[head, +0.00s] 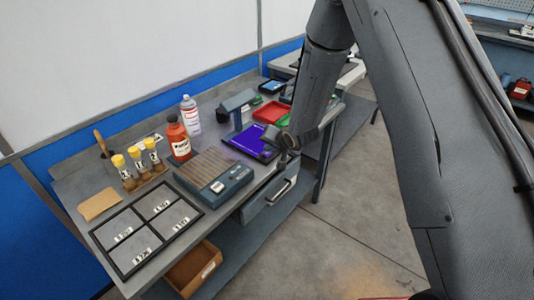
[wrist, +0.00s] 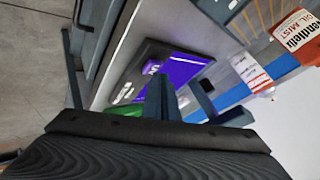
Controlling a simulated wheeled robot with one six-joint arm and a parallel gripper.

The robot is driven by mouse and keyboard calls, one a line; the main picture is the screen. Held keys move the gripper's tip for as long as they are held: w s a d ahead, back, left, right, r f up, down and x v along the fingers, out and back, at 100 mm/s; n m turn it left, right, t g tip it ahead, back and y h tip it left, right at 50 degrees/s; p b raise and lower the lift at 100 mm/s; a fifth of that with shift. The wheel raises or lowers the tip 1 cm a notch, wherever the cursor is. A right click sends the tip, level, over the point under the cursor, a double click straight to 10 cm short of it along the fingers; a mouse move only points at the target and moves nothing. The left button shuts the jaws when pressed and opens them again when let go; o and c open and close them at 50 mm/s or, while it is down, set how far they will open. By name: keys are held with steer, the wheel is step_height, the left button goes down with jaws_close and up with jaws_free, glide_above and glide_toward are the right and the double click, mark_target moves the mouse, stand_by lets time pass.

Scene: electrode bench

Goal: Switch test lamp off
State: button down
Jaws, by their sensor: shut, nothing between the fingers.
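A grey lamp stand (head: 237,103) with an overhanging head rises at the back of the bench. Beside its foot lies a dark-framed panel lit purple (head: 250,139). In the wrist view the purple panel (wrist: 178,68) shows pale lettering and a white patch at one end. I cannot tell which part is the lamp's switch. My gripper (head: 283,158) is at the panel's right edge in the head view, partly hidden by my arm. In the wrist view its dark fingertips (wrist: 160,84) are together and empty, in front of the panel; contact cannot be told.
A grey slatted box (head: 214,177) with a white switch-like part stands left of the panel. Red (head: 181,140) and white (head: 190,114) bottles stand behind it. A red tray (head: 271,111) lies beyond the panel. A black divided frame (head: 145,225) is at the near end. A drawer handle (head: 279,191) projects at the front.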

mark_target(269, 155)
steer(key=shift+f, duration=0.3)
steer(key=shift+r, duration=0.2)
stand_by(0.3)
steer(key=shift+r+p, duration=0.4)
steer(key=shift+r, duration=0.15)
step_height(269, 155, up, 6)
steer(key=p, duration=0.4)
stand_by(0.5)
